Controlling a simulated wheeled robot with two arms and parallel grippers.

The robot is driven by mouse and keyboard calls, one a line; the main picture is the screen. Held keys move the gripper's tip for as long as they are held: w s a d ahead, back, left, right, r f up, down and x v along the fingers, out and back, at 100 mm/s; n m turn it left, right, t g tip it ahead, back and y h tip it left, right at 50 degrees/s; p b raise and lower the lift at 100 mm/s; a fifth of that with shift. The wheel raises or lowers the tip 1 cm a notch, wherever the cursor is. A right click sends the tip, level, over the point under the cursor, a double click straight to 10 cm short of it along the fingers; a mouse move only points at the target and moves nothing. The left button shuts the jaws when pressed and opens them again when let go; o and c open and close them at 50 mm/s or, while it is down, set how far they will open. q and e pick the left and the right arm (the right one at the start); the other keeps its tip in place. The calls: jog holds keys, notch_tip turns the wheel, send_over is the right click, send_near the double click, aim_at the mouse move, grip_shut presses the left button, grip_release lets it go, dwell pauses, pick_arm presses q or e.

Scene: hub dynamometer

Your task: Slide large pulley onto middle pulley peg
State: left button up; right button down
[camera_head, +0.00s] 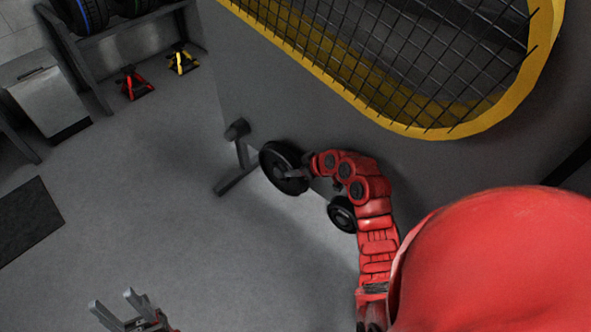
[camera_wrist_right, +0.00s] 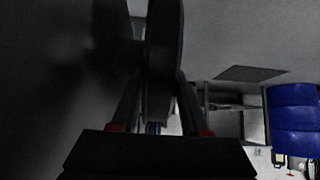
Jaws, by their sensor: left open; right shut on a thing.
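The large pulley (camera_head: 280,172) is a dark disc held upright in front of the dark stand (camera_head: 232,180), between its upper-left end and a smaller pulley. It also shows edge-on in the right wrist view (camera_wrist_right: 165,45). My right gripper (camera_head: 296,174) is shut on the pulley's rim, with one finger on each side of the disc. The middle peg is hidden behind the large pulley and my right gripper, so I cannot tell whether the pulley is on it. My left gripper (camera_head: 113,304) is open and empty over the floor at the bottom left, well away from the pulley.
A smaller black pulley (camera_head: 342,213) sits at the stand's lower right, close to my right arm. A black end piece (camera_head: 237,129) tops the stand's left part. A yellow-framed mesh guard (camera_head: 420,130) is above. Red (camera_head: 134,84) and yellow (camera_head: 183,61) jack stands are far off.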

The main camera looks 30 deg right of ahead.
jog(key=shift+w+d+r, duration=0.1)
jog(key=shift+d, duration=0.05)
jog(key=c, duration=0.7)
grip_release()
jog(key=o, duration=0.4)
jog(key=o, duration=0.3)
jog(key=shift+p+v, duration=0.65)
jog(key=shift+v, duration=0.3)
jog(key=shift+s+f+p+v, duration=0.1)
jog(key=shift+p+v, duration=0.8)
jog(key=shift+v, duration=0.5)
jog(key=shift+s+f+p+v, duration=0.1)
jog(key=shift+p+v, duration=0.75)
jog(key=shift+v, duration=0.55)
